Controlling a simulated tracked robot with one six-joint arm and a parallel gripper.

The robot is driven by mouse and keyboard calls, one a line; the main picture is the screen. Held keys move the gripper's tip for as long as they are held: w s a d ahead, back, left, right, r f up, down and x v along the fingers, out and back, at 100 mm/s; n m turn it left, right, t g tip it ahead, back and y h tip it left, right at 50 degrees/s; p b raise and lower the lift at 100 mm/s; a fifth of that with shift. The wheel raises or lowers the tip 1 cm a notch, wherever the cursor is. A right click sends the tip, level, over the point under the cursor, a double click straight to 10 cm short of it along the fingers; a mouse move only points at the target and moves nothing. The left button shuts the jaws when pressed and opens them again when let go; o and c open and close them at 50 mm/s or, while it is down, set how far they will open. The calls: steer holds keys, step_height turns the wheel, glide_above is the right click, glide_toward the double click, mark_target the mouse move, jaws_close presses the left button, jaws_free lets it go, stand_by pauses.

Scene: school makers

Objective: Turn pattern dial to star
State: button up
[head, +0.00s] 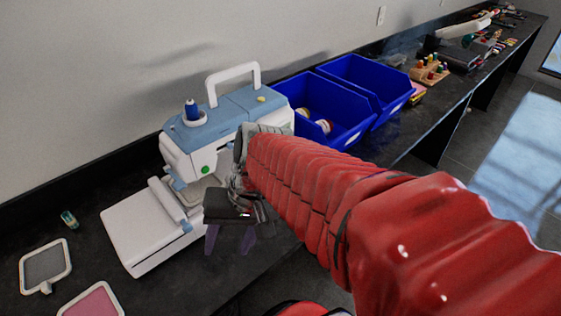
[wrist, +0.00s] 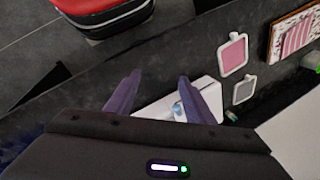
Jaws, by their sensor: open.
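The white and light-blue sewing machine (head: 210,135) stands on the dark counter near the wall, with a blue thread spool on top and a green button on its front. I cannot make out the pattern dial; my arm covers the machine's right part. My gripper (head: 230,240) hangs in front of the machine, fingers pointing down near the counter's front edge. It is open and empty, apart from the machine. In the wrist view my two purple fingers (wrist: 150,95) are spread, with the machine's white base (wrist: 150,110) partly showing behind them.
Two blue bins (head: 362,88) stand right of the machine, one holding spools. A grey hoop (head: 46,266) and a pink hoop (head: 92,302) lie at the lower left, near a small green bobbin-like item (head: 69,219). Further right are thread racks (head: 430,70) and tools.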

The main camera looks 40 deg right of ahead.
steer(key=w+d+f+m+t+y, duration=0.3)
steer(key=w+d+m+t, duration=0.15)
steer(key=d+m, duration=0.35)
steer(key=w+d+f+m+t+y, duration=0.25)
steer(key=d+m+t, duration=0.35)
steer(key=m, duration=0.5)
steer(key=s+d+f+m+t+h, duration=0.2)
steer(key=d+m+h, duration=0.2)
steer(key=d, duration=0.4)
steer(key=s+d+f+m+t+h, duration=0.1)
steer(key=d+f+m+t+h, duration=0.1)
steer(key=d+m, duration=0.5)
steer(key=d+t+h, duration=0.1)
steer(key=d+h, duration=0.1)
steer(key=shift+s+d+f, duration=0.3)
steer(key=shift+s, duration=0.05)
steer(key=shift+w+t, duration=0.15)
steer(key=shift+t, duration=0.1)
steer(key=w, duration=1.3)
steer(key=shift+w+a, duration=0.25)
steer(key=shift+w, duration=0.05)
steer(key=shift+c, duration=0.5)
